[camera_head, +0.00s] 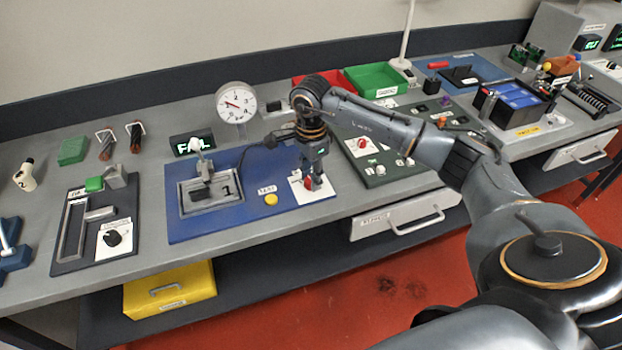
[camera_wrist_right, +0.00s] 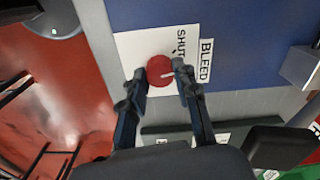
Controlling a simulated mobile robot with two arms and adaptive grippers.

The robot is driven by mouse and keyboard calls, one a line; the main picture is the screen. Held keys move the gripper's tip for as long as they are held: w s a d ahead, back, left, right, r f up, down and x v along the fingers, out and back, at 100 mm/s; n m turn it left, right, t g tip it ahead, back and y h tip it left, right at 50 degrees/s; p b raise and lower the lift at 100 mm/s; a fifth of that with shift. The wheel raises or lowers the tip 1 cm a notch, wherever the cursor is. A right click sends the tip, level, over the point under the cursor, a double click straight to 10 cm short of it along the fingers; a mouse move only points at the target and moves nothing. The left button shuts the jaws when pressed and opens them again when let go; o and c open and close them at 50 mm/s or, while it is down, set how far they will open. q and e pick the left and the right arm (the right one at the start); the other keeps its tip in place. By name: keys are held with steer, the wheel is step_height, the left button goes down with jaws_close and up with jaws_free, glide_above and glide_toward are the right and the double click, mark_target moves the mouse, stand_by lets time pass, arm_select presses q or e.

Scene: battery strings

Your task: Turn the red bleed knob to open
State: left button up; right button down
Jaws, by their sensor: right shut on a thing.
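The red bleed knob (camera_head: 309,184) sits on a white label plate (camera_head: 322,192) at the right end of the blue panel (camera_head: 240,214). My right gripper (camera_head: 308,176) comes down from above onto the knob. In the wrist view its fingers (camera_wrist_right: 160,76) are on both sides of the knob, shut on it. My left gripper is not in view.
A yellow button (camera_head: 271,200) is just left of the knob's plate. A dial gauge (camera_head: 237,102) and a display reading FAIL (camera_head: 194,142) stand behind the blue panel. A dark green panel (camera_head: 386,152) lies close on the right. The bench front edge is near.

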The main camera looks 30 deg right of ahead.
steer(key=m+b, duration=0.1)
steer(key=m, duration=0.4)
steer(key=shift+m+b, duration=0.3)
steer(key=shift+b, duration=0.1)
steer(key=m+b, duration=0.1)
steer(key=m, duration=0.4)
steer(key=shift+m, duration=0.3)
steer(key=c, duration=1)
jaws_free()
steer(key=shift+r, duration=0.1)
step_height(320, 180, up, 12)
